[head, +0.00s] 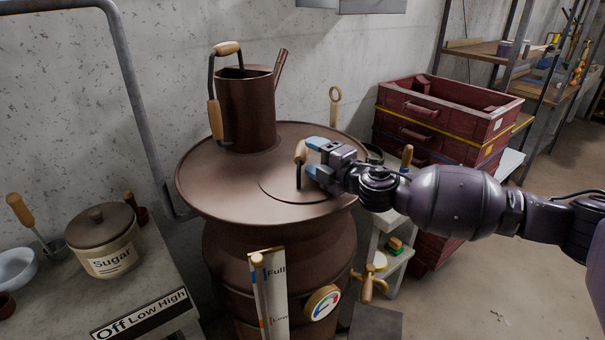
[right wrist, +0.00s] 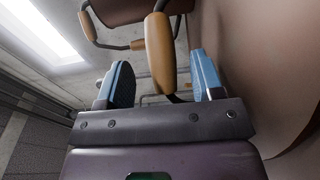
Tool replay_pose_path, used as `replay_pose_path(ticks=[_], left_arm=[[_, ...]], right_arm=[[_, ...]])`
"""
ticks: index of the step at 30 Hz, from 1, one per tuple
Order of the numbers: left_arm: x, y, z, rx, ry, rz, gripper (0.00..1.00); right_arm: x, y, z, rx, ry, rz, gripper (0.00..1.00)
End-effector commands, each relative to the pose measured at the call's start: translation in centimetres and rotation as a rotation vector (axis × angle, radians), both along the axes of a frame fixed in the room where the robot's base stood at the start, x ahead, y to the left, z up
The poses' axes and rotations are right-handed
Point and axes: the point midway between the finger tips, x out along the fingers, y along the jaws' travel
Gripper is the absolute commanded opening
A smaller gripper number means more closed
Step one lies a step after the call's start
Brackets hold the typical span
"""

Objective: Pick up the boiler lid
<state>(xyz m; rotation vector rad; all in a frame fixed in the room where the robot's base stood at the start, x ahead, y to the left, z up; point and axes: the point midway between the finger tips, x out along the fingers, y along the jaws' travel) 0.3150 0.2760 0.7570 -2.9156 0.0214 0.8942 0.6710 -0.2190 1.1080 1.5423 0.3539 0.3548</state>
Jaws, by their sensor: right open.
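The boiler lid (head: 279,192) is a round brown disc set in the top of the brown boiler (head: 206,190). Its upright wooden handle (head: 301,152) stands on a dark bracket. My right gripper (head: 312,157) reaches in from the right, close beside this handle. In the right wrist view, its two blue fingers (right wrist: 161,85) are apart, with the wooden lid handle (right wrist: 160,52) between them and no clear contact on either side. My left gripper is not in view.
A brown watering can (head: 246,108) with wooden handles stands on the boiler top behind the lid. A sugar pot (head: 105,242) is on the counter at left. Red crates (head: 440,115) are stacked at right. A gauge (head: 322,302) and tap are on the boiler front.

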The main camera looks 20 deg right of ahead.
Motion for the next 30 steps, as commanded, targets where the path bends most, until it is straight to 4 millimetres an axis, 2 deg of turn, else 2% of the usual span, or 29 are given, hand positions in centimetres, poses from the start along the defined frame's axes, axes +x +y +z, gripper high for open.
replay_pose_path(ticks=[3,9,18,30], left_arm=[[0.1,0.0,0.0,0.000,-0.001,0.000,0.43],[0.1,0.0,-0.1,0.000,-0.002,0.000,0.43],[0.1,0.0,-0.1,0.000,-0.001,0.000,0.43],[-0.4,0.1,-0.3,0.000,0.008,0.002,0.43]], right_arm=[[1.4,1.0,0.0,-0.001,-0.003,0.001,0.61],[3.1,1.8,-0.1,0.001,0.000,0.000,0.61],[3.3,1.8,-0.1,0.001,0.000,0.000,0.60],[3.3,1.8,-0.1,0.001,0.000,0.000,0.00]])
